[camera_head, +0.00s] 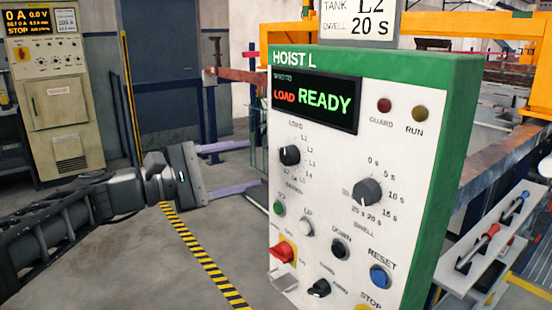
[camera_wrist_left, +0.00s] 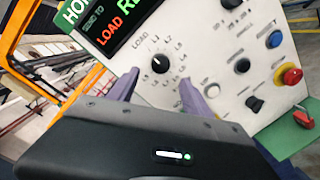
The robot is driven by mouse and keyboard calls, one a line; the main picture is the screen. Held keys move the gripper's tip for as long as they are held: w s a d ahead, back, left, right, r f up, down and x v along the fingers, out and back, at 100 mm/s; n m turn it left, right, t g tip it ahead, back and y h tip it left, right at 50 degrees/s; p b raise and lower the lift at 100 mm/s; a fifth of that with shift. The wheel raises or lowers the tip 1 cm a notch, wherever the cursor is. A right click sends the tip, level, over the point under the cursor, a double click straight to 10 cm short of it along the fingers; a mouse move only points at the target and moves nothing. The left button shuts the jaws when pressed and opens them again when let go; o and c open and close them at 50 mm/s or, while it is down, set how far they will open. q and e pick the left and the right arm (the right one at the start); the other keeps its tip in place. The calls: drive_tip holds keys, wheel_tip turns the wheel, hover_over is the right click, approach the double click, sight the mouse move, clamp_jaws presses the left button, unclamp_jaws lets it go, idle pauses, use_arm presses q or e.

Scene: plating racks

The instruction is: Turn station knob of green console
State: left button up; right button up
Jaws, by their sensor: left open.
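The green console (camera_head: 452,160) has a white sloping face marked HOIST L. Its station knob (camera_head: 289,155) is small, round and black, at the upper left of the face, ringed by LOAD and L labels. Its white mark seems to point toward LOAD. The display (camera_head: 316,102) reads LOAD READY. My left gripper (camera_head: 255,165) is open and empty, left of the console, its two purple fingers pointing at it. In the left wrist view the knob (camera_wrist_left: 158,62) lies beyond the fingertips (camera_wrist_left: 160,82), roughly centred between them, apart from them. My right gripper is not in view.
Near the station knob are a larger dwell knob (camera_head: 367,192), a green button (camera_head: 279,208), a red switch (camera_head: 283,251) and a blue reset button (camera_head: 380,277). A tool shelf (camera_head: 490,240) stands right of the console. Clear floor lies left of it.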

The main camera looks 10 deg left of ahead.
sight(284, 157)
use_arm(q)
drive_tip(key=p+x, duration=0.1)
drive_tip(key=x, duration=0.6)
drive_tip(key=shift+w+d, duration=0.15)
drive_tip(key=shift+d, duration=0.1)
drive_tip(key=shift+f, duration=0.1)
drive_tip(key=shift+c, duration=0.4)
clamp_jaws()
